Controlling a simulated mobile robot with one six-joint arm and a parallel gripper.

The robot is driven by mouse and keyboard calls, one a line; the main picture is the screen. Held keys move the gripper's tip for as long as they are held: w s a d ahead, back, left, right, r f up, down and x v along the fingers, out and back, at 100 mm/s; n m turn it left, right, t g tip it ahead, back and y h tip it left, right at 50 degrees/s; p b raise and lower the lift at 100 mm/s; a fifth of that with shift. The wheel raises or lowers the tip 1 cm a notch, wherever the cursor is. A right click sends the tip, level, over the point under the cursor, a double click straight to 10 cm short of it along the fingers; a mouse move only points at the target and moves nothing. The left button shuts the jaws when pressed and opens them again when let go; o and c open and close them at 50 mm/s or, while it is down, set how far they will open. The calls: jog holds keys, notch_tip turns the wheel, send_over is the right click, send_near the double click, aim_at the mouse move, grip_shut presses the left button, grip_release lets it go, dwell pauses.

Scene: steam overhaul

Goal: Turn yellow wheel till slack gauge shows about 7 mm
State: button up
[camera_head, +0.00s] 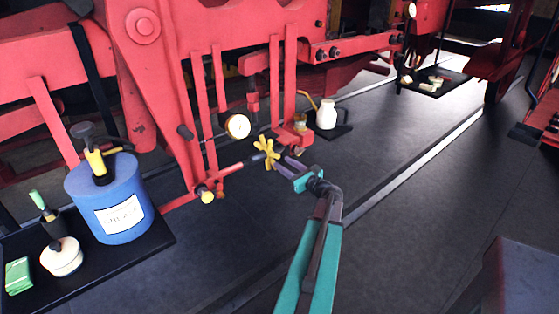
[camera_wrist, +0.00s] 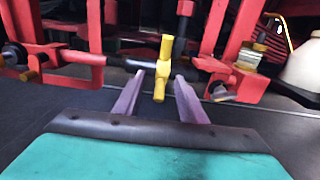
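The yellow wheel (camera_head: 266,152), a star-shaped handwheel, sits on a dark and red rod low on the red frame. The slack gauge (camera_head: 238,126), a round white dial with a brass rim, hangs just left of and above it; its reading is too small to tell. My gripper (camera_head: 281,163) is right at the wheel, on its near right side. In the wrist view, the two purple fingers (camera_wrist: 159,80) stand apart with the yellow wheel (camera_wrist: 164,68) showing between their tips. Gaps show on both sides, so the fingers do not appear closed on it.
Red hangers and bars surround the wheel. A white oil can (camera_head: 326,114) stands on a dark mat to the right. A blue drum (camera_head: 110,200), a cream pot (camera_head: 61,257) and a green cloth (camera_head: 18,276) are at left. The dark floor at right is mostly clear.

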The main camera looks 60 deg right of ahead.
aim_at(276, 156)
jog(key=shift+d+r, duration=0.2)
jog(key=shift+d, duration=0.25)
jog(key=shift+w, duration=0.2)
jog(key=shift+p+x, duration=0.35)
jog(key=shift+x, duration=2.6)
grip_shut()
